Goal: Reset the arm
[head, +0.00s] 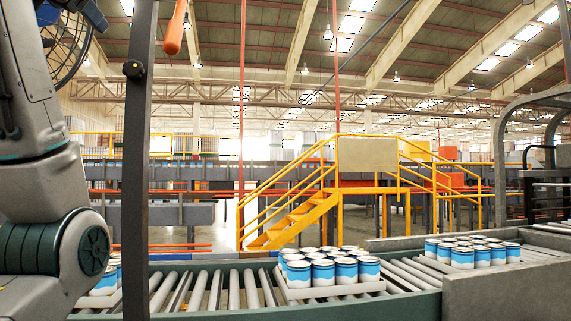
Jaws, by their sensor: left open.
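My right arm and right gripper are not in view.
A curved roller conveyor (235,292) crosses the front. A tray of blue-and-white cans (323,272) sits on it, and another group (462,256) stands farther right. A dark post (137,180) rises beside my left arm. Yellow stairs (290,220) stand behind.

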